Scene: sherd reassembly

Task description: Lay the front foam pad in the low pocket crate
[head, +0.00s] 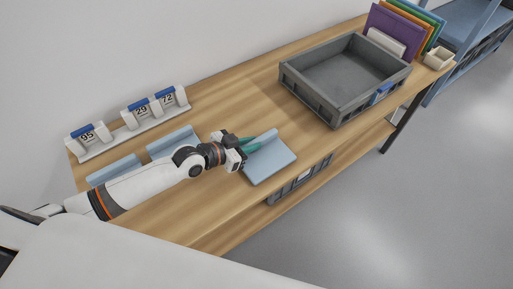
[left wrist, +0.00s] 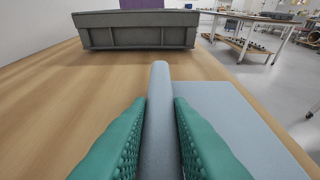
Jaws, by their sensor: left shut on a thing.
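A light blue foam pad (head: 272,163) with a raised upright ridge lies on the wooden table near its front edge. My left gripper (head: 247,146) is shut on the pad's ridge. In the left wrist view the green fingers (left wrist: 160,140) stand on both sides of the ridge, and the flat part of the pad (left wrist: 230,115) spreads to the right on the table. A grey crate (head: 334,112) with low walls and an empty-looking inside stands farther right on the table. It shows ahead in the left wrist view (left wrist: 137,38). My right gripper is out of view.
Two more light blue ridged pads (head: 172,139) (head: 113,170) lie at left, partly behind my left arm. A white rack (head: 135,130) with numbered tags stands by the wall. Coloured panels (head: 393,28) and a small cream box (head: 438,59) stand beyond the crate. Table between pad and crate is clear.

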